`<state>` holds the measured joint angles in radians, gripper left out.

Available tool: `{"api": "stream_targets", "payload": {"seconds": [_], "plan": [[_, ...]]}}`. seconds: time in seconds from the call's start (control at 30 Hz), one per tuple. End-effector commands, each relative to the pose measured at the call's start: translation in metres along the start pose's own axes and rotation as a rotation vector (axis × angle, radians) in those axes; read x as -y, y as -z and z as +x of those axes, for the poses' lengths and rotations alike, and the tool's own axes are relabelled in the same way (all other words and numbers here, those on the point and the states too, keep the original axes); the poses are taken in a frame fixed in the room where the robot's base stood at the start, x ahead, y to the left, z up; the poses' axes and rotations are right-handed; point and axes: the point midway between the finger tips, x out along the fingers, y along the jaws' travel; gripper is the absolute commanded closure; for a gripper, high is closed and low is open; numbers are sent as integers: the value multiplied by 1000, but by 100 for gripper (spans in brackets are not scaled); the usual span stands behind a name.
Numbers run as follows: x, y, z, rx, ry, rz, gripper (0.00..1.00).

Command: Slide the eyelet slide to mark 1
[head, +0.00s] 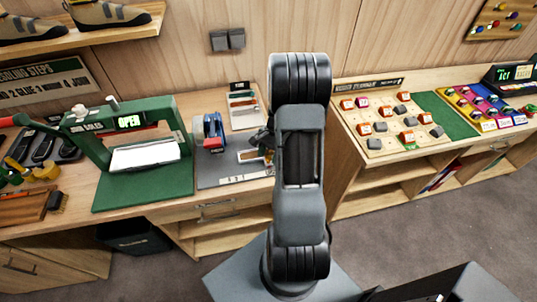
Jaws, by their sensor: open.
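A grey board (207,172) lies on the bench left of my arm, with a blue and red device (213,132) standing on it. A small light metal piece (250,155), possibly the eyelet slide, is near the board's right side. A pale strip with small markings (238,179) runs along the board's front edge; its numbers are too small to read. My gripper (261,139) shows only as a dark bit beside my arm, just above and near the metal piece. It is open; the arm hides most of it, and I cannot tell whether it touches anything.
A small tray (243,108) lies behind the board. Right of my arm, a second bench holds a board of tiles (375,145) and a green mat (440,113).

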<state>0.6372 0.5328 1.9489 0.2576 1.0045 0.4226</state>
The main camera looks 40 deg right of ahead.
Motion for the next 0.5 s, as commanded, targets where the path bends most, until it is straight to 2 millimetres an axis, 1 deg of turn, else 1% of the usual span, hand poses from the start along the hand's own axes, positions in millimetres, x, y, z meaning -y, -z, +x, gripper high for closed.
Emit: {"api": "stream_targets", "payload": {"seconds": [0.17, 0.5], "plan": [[0, 0, 0, 0, 0, 0, 50], [0, 0, 0, 0, 0, 0, 82]]}}
